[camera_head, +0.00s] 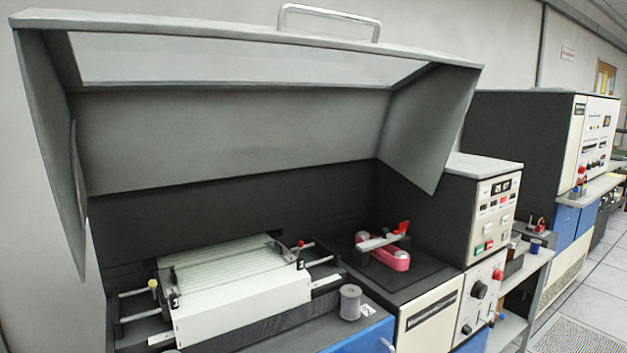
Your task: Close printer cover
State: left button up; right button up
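The printer cover (240,125) is a large grey hood with a window strip. It stands raised and open over the printer, with its side panels hanging down at left and right. A metal handle (328,12) is fixed on its top front edge. Under it the printer (240,305) shows a white and clear carriage on rails, with a pale yellow knob at the left and a red knob at the right. Neither of my grippers is in view, and nothing touches the cover or its handle.
A pink and red mechanism (385,255) sits on the black deck right of the carriage. A grey spool (350,302) stands at the printer's front edge. A control box (490,215) with buttons adjoins at the right. More cabinets stand behind it, with open tiled floor (590,315) at lower right.

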aim_at(95, 138)
jog(key=l, duration=0.4)
jog(key=j+z, duration=0.45)
jog(key=j, duration=2.3)
jog(key=k, duration=0.1)
